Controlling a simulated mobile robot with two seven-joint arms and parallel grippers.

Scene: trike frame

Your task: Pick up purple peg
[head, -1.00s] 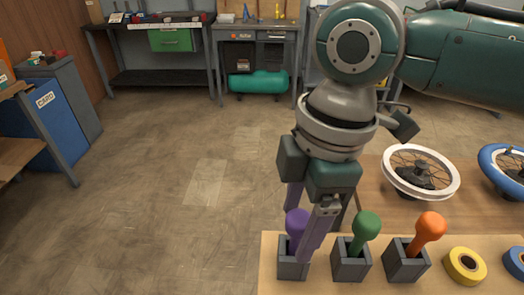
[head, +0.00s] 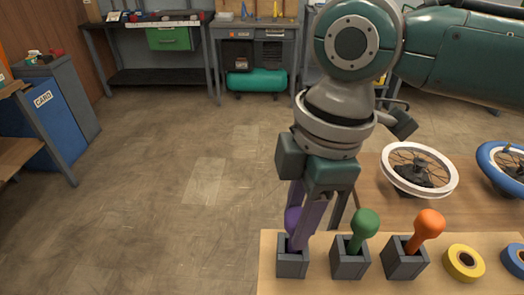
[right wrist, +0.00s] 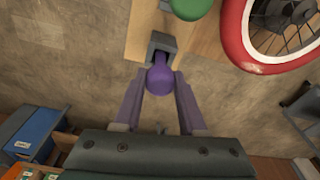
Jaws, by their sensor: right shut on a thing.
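The purple peg (head: 293,218) stands in the leftmost grey holder (head: 292,262) at the table's left end, partly hidden behind my right gripper's finger. My right gripper (head: 300,225) points down over it and is shut on its rounded head. In the right wrist view, the purple peg (right wrist: 159,80) sits between the two fingertips (right wrist: 160,78), with its lower end at the grey holder (right wrist: 161,45). My left gripper is not in view.
A green peg (head: 364,224) and an orange peg (head: 428,226) stand in holders to the right. Yellow tape (head: 464,262) and blue tape (head: 515,258) lie beyond. A white-rimmed wheel (head: 420,171) and a blue wheel (head: 493,168) are behind. Open floor lies left.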

